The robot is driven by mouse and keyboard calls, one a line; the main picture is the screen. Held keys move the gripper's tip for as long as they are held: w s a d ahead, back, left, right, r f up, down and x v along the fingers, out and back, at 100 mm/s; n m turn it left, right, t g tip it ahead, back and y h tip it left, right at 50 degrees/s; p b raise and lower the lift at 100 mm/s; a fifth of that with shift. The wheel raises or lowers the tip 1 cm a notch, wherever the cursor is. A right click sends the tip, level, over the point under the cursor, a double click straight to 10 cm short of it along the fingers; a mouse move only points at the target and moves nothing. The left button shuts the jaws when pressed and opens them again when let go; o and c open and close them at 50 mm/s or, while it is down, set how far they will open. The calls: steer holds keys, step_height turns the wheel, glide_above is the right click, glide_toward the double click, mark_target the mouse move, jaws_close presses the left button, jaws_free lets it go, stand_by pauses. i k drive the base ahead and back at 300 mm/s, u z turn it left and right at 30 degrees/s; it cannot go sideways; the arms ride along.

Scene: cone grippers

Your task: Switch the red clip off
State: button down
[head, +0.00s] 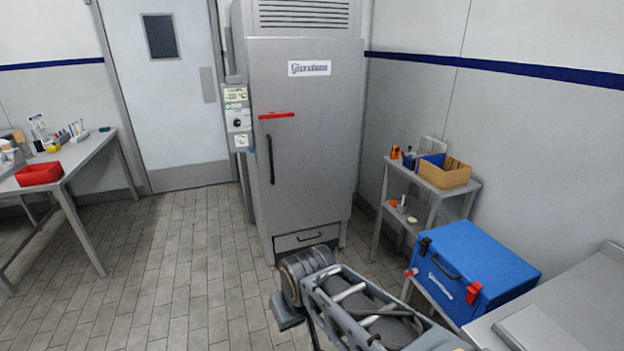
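A red bar-shaped piece (276,115) lies across the left side of the tall grey freezer's door (320,150), above its dark vertical handle (270,160). Red latches (473,292) also show on the front of the blue cool box (470,265) at the right. I cannot tell which of these red parts is the clip. My arm reaches in from the bottom, in front of the freezer and well short of its door. Its gripper fingers do not show.
A control box (238,120) with a display and knob is on the freezer's left side. A grey shelf (430,187) with a cardboard box (445,172) stands to its right. A table (75,160) with a red tray (39,174) is at left. The tiled floor at left centre is clear.

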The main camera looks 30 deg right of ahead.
mark_target(473, 290)
steer(key=z, duration=0.25)
steer(key=i, duration=1.5)
steer(key=z, duration=1.6)
steer(key=i, duration=1.05)
steer(key=z, duration=0.85)
